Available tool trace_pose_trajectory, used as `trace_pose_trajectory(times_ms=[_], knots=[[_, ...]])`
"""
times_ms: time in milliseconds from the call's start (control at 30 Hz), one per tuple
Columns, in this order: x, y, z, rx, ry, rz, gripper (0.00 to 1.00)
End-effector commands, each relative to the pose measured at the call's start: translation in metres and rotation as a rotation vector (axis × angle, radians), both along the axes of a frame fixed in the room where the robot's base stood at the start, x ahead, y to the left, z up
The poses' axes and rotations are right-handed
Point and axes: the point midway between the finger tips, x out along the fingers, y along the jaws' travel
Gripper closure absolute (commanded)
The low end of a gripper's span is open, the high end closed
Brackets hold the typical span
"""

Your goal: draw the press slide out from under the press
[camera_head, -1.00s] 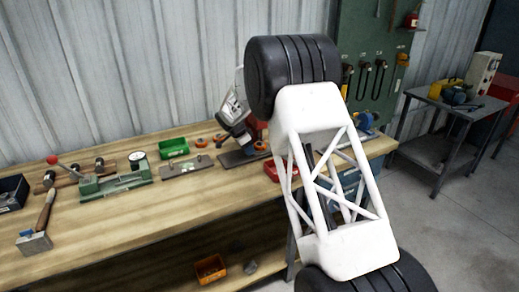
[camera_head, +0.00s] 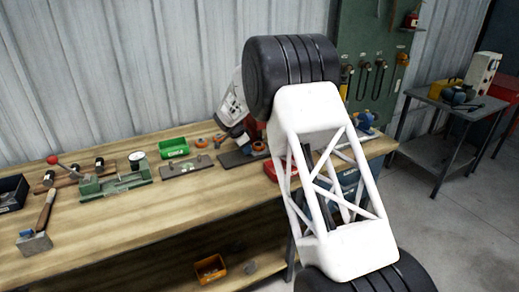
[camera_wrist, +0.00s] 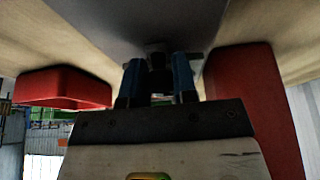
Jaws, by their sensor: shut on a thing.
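My gripper (camera_wrist: 158,80) shows in the wrist view with its two blue fingers close together, shut on a small dark grip (camera_wrist: 157,60). The grip sits at the edge of a wide grey plate (camera_wrist: 150,18), which looks like the press slide. A red upright body (camera_wrist: 250,110), probably the press, stands close to the right of the fingers. In the head view a dark plate (camera_head: 236,158) lies on the bench below my gripper (camera_head: 243,138). The press (camera_head: 252,128) is mostly hidden behind my arm there, so I cannot tell how far the slide is under it.
A red tray (camera_wrist: 62,86) lies left of the fingers in the wrist view. The bench front is clear.

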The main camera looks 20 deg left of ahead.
Motion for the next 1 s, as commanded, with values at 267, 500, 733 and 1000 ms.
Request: trace_pose_trajectory(times_ms=[267, 500, 733, 1000], knots=[[-0.009, 0.009, 0.001, 0.001, -0.001, -0.001, 0.93], [-0.016, 0.016, 0.000, 0.000, 0.000, 0.000, 0.93], [-0.021, 0.020, 0.000, 0.000, 0.000, 0.001, 0.93], [-0.021, 0.021, 0.000, 0.000, 0.000, 0.000, 0.93]])
